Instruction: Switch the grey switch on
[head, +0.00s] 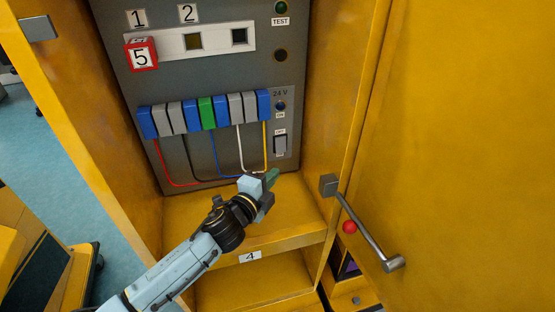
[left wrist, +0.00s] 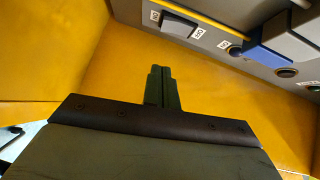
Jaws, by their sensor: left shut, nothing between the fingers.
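The grey switch (head: 281,144) is a rocker on the lower right of the grey panel inside the yellow cabinet, below the 24 V label. It also shows at the top of the left wrist view (left wrist: 180,24), between two small white labels. My left gripper (head: 272,177) is just below the switch, apart from it, above the cabinet's yellow shelf. Its green fingers are closed together with nothing between them, as the left wrist view (left wrist: 160,72) shows. My right gripper is not in view.
A row of blue, grey and green terminal blocks (head: 206,113) with coloured wires is left of the switch.

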